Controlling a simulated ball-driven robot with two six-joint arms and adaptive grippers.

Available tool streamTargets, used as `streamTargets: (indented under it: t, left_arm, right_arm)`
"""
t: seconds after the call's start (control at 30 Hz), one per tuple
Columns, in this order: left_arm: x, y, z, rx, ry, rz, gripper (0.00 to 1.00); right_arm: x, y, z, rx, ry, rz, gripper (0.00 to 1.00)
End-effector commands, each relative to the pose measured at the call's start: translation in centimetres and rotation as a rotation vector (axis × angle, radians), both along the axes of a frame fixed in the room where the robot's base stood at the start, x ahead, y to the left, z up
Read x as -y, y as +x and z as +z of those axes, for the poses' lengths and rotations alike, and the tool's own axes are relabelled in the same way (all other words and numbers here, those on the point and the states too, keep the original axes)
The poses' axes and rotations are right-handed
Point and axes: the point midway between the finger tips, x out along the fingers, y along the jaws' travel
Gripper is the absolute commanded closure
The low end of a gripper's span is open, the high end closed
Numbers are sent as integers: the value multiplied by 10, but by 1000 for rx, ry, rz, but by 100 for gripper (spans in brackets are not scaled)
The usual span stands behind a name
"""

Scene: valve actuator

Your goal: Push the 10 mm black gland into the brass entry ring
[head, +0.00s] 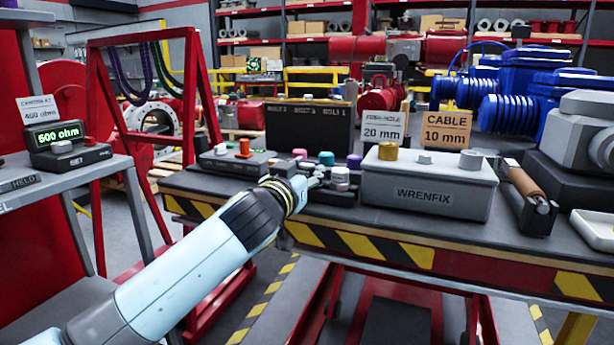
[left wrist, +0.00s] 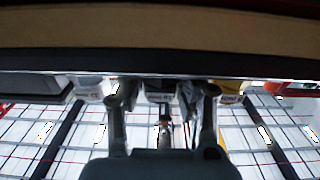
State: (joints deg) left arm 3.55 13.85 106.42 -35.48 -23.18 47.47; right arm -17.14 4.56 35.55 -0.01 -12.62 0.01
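My left gripper (head: 314,178) reaches in from the left to a cluster of small glands on the bench. The left wrist view shows its two fingers (left wrist: 163,98) apart, with a grey and dark piece (left wrist: 161,86) beyond and between them and gaps on both sides. A grey-white capped piece (head: 340,176) stands just right of the fingertips. Pink, teal (head: 326,158) and purple (head: 354,161) capped pieces stand behind it. I cannot tell which piece is the 10 mm black gland. The brass entry ring (head: 388,151) sits on top of the grey WRENFIX box (head: 428,187). My right gripper is not in view.
Behind the box stand a 20 mm sign (head: 383,131) and a CABLE 10 mm sign (head: 447,130). A dark holder with a brown-handled tool (head: 527,192) is to the right. A dark board (head: 308,128) stands behind the glands. The striped bench edge (head: 375,246) runs along the front.

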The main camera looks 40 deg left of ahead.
Motion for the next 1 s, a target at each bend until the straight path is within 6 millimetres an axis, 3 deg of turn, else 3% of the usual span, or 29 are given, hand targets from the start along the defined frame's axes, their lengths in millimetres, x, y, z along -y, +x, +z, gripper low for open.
streamTargets:
  t: [0.03,0.2,0.57,1.0]
  left_arm:
    - [0,0,0,0,0,0,78]
    - [0,0,0,0,0,0,100]
    - [0,1,3,1,-1,-1,100]
    - [0,12,34,3,-1,-8,100]
  right_arm:
    - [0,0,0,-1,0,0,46]
    - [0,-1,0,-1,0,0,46]
    - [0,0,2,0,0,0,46]
    - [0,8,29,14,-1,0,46]
